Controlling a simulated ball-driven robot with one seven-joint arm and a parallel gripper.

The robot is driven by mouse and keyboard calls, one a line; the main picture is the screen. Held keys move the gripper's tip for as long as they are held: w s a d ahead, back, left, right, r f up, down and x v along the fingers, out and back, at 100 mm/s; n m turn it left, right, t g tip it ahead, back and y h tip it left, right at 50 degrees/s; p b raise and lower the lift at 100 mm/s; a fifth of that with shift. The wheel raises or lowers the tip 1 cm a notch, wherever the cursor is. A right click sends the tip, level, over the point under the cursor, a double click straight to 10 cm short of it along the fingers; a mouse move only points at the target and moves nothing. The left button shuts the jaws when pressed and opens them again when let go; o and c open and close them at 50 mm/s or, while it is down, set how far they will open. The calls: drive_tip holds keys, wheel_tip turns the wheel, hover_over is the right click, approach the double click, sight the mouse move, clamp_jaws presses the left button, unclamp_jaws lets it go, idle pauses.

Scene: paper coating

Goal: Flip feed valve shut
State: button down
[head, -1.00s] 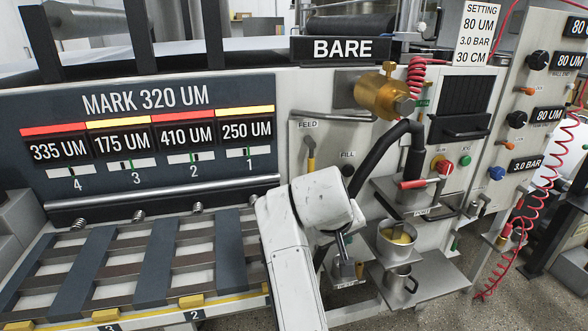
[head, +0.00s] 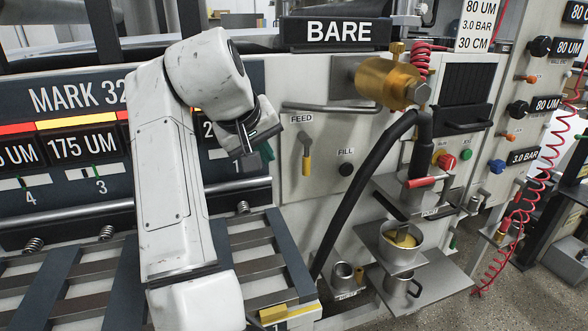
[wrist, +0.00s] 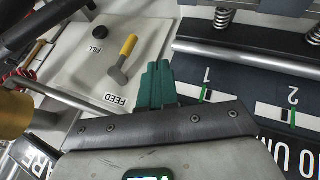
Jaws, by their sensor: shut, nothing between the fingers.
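The feed valve is a small lever with a yellow grip (head: 306,164) on the light panel under the FEED label. Its grey end is up and its yellow grip hangs down. It also shows in the wrist view (wrist: 127,46), where the lever is unobstructed. My gripper (head: 267,152) is to the left of the valve in the head view, apart from it. Its green fingers (wrist: 155,84) are together in the wrist view, with nothing held, and do not touch the lever.
A black FILL button (head: 346,169) sits right of the valve. A horizontal metal bar (head: 330,108) runs above it. A thick black hose (head: 360,195) curves down farther right, near the brass cylinder (head: 390,82). A slatted rack (head: 80,280) lies below left.

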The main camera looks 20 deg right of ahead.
sight(305, 154)
drive_tip(key=shift+w+d+f+b, duration=0.2)
drive_tip(key=shift+w+d+f, duration=0.7)
drive_tip(key=shift+d+f, duration=0.45)
drive_tip(key=shift+w+d+f+b, duration=0.15)
drive_tip(key=shift+w+d+f, duration=0.7)
drive_tip(key=shift+d+f, duration=0.45)
drive_tip(key=shift+w+d+f+b, duration=0.2)
drive_tip(key=shift+w+d+f, duration=0.7)
drive_tip(key=shift+d+f, duration=0.4)
